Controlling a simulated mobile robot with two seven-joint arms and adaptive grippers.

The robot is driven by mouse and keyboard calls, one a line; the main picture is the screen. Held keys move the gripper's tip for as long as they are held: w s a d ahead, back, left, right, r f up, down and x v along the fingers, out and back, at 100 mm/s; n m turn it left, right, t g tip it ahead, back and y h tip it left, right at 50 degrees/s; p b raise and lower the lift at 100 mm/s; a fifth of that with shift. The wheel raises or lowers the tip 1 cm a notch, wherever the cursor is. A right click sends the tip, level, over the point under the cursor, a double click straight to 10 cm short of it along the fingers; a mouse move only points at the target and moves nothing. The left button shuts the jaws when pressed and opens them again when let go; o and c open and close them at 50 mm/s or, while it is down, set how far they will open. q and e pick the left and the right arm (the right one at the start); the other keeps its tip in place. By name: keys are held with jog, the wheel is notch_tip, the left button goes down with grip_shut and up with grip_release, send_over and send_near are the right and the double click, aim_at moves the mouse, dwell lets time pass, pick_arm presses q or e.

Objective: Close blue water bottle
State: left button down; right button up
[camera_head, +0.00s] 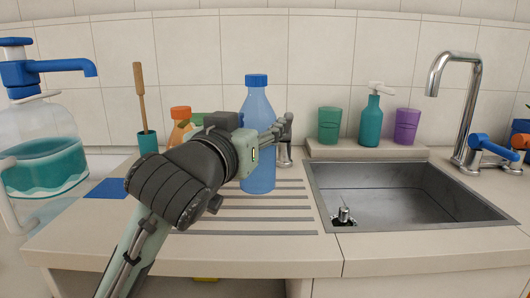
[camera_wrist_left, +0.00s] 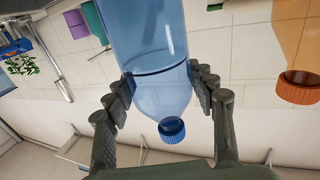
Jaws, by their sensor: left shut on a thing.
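The blue water bottle (camera_head: 258,115) stands upright on the ribbed drainboard, left of the sink. Its blue cap (camera_head: 256,80) sits on its neck. In the left wrist view the bottle (camera_wrist_left: 150,55) appears upside down, with the cap (camera_wrist_left: 172,131) on its lower end. My left gripper (camera_head: 272,137) reaches across the front of the bottle in the head view. In the left wrist view my left gripper (camera_wrist_left: 161,80) has one finger on each side of the bottle's shoulder and is shut on it. My right gripper is not in view.
Right of the bottle are the sink (camera_head: 410,195), faucet (camera_head: 465,90), green cup (camera_head: 330,125), teal soap bottle (camera_head: 371,122) and purple cup (camera_head: 406,126). Behind my arm are an orange bottle (camera_head: 181,113) and teal brush holder (camera_head: 148,143). A large clear jug (camera_head: 38,125) is far left.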

aim_at(265, 153)
pick_arm(q)
jog(key=shift+w+d+f, duration=0.6)
jog(key=shift+w+d, duration=0.2)
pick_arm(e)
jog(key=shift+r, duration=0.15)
pick_arm(q)
notch_tip(265, 153, down, 4)
jog(key=shift+r, duration=0.1)
jog(key=shift+f+b, duration=0.3)
jog(key=c, duration=0.9)
grip_release()
jog(key=o, duration=0.3)
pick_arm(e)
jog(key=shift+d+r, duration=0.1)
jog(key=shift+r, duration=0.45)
